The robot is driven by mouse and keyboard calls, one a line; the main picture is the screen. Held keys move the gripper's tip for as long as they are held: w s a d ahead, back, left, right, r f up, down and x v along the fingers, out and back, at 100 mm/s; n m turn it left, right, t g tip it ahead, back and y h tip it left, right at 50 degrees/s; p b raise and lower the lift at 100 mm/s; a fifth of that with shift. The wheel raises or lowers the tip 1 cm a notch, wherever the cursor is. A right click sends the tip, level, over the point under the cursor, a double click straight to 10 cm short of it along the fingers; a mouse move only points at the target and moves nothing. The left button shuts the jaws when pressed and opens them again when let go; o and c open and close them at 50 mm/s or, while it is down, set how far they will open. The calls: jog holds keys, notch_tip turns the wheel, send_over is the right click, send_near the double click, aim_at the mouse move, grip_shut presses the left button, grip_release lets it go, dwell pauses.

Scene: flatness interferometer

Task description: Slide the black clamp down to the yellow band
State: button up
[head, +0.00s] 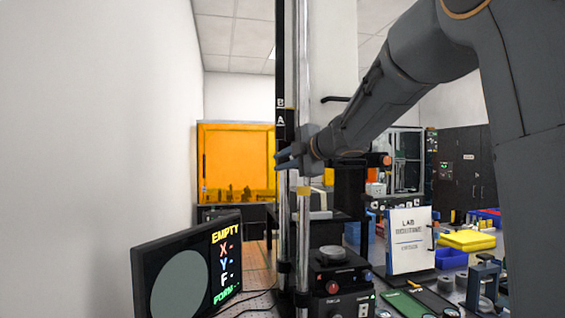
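A tall shiny metal column (303,60) rises at the middle of the head view, beside a black upright rail marked B and A. A yellow band (303,190) circles the column a little below my gripper. My gripper (284,159) reaches in from the right, its fingers pointing left at the column, above the band. A dark block (286,125) shows just above the fingers, next to the A mark; it may be part of the black clamp, but I cannot tell. My gripper and wrist hide that stretch of column, so what lies between the fingers is unclear.
A monitor (187,265) reading EMPTY stands at the lower left. A black instrument with knobs (333,257) stands by the column's foot. A white lab sign (409,240), blue bins (451,258) and yellow folded material (467,240) are at the right. An orange enclosure (238,160) is behind.

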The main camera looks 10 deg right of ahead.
grip_shut()
jog(key=shift+f, duration=0.1)
notch_tip(320, 180, down, 5)
jog(key=b, duration=0.3)
jog(key=shift+o, duration=1.5)
grip_release()
